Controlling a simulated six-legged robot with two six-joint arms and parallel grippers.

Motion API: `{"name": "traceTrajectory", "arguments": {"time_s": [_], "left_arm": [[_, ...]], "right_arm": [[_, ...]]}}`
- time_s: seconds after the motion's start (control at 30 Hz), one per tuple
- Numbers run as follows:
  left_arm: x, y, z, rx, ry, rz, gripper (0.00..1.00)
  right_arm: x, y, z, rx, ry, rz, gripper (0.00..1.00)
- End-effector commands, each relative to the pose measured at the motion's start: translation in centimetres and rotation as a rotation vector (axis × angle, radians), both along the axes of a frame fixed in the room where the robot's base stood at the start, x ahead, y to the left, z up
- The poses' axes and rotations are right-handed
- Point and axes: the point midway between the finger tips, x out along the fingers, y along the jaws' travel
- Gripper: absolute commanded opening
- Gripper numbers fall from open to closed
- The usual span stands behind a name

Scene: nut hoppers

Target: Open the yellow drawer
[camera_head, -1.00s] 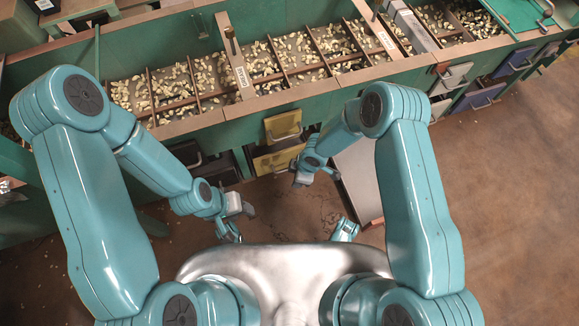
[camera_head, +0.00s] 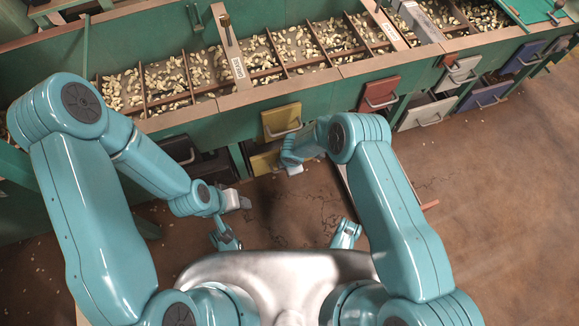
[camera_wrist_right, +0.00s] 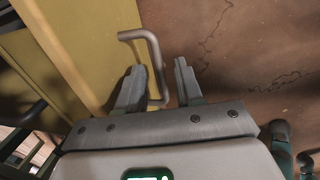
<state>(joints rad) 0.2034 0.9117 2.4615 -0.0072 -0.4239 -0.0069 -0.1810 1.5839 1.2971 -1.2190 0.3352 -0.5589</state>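Two yellow drawers show in the head view under the nut bench, an upper one (camera_head: 282,120) with a metal handle and a lower one (camera_head: 264,161) partly covered by my right arm. My right gripper (camera_head: 291,167) is beside the lower drawer. In the right wrist view, a yellow drawer front (camera_wrist_right: 95,50) fills the left side, and its grey bar handle (camera_wrist_right: 154,58) runs between the fingers of my open right gripper (camera_wrist_right: 158,84). The left finger overlaps the handle's inner side; contact is unclear. My left gripper (camera_head: 240,201) hangs clear of the drawers, its fingers hard to make out.
The bench top holds compartments of nuts (camera_head: 270,55). A red drawer (camera_head: 380,92) and grey and blue drawers are to the right, dark drawers (camera_head: 185,148) to the left. Open brown floor (camera_head: 480,200) lies at right.

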Motion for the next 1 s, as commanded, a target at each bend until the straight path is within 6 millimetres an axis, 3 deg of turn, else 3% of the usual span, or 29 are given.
{"name": "traceTrajectory", "arguments": {"time_s": [0.1,0.23,1.0], "left_arm": [[0.0,0.0,0.09,0.0,0.0,0.0,0.43],[-0.02,-0.01,0.08,0.0,0.0,0.0,0.43],[-0.05,-0.01,0.07,0.0,0.001,0.0,0.43]], "right_arm": [[-0.02,-0.01,0.07,0.0,0.0,0.0,0.36],[-0.03,-0.01,0.06,0.0,0.0,0.0,0.0],[-0.05,0.02,0.06,0.001,0.0,0.0,0.0]]}}
